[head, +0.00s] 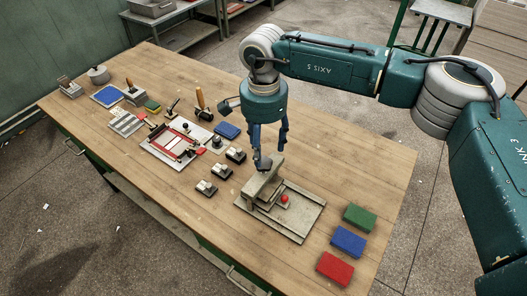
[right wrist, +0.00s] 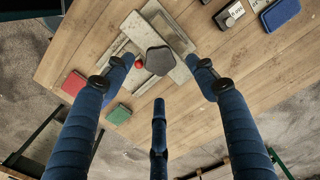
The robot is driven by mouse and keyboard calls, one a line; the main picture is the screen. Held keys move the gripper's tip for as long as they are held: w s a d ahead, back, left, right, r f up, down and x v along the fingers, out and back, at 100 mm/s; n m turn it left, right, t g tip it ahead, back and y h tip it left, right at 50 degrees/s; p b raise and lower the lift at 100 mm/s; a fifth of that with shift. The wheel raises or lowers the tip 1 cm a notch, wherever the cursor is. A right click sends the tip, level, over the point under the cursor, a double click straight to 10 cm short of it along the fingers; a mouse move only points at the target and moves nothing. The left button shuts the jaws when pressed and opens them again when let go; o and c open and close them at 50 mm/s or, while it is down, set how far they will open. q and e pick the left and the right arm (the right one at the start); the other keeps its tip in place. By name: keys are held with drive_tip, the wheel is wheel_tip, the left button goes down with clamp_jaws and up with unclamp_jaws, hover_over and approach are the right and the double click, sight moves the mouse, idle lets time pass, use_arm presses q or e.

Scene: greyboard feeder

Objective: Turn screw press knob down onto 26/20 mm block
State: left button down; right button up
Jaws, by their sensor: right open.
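The screw press (head: 265,187) is a grey metal frame on a flat grey base plate near the front middle of the table. Its dark knob (head: 263,163) sits on top and also shows as a dark many-sided disc in the right wrist view (right wrist: 160,60). My right gripper (head: 268,148) is above the knob with its fingers pointing down. In the right wrist view the gripper (right wrist: 161,68) is open, fingers spread around the knob with gaps. Small dark blocks with pale labels (head: 206,187) stand left of the press. I cannot tell whether a block lies under the screw.
A red ball (head: 284,198) is on the press base. Green (head: 359,218), blue (head: 347,241) and red (head: 335,268) pads lie to the right. A red-framed fixture (head: 172,145) and several small tools stand farther left. The table's right end (head: 398,170) is bare.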

sight(264, 162)
wheel_tip(264, 162, down, 5)
drive_tip(key=shift+s+r+p, duration=0.1)
drive_tip(key=shift+r+p, duration=0.1)
drive_tip(key=shift+p, duration=0.55)
drive_tip(key=shift+f, duration=0.3)
drive_tip(key=c, duration=1.2)
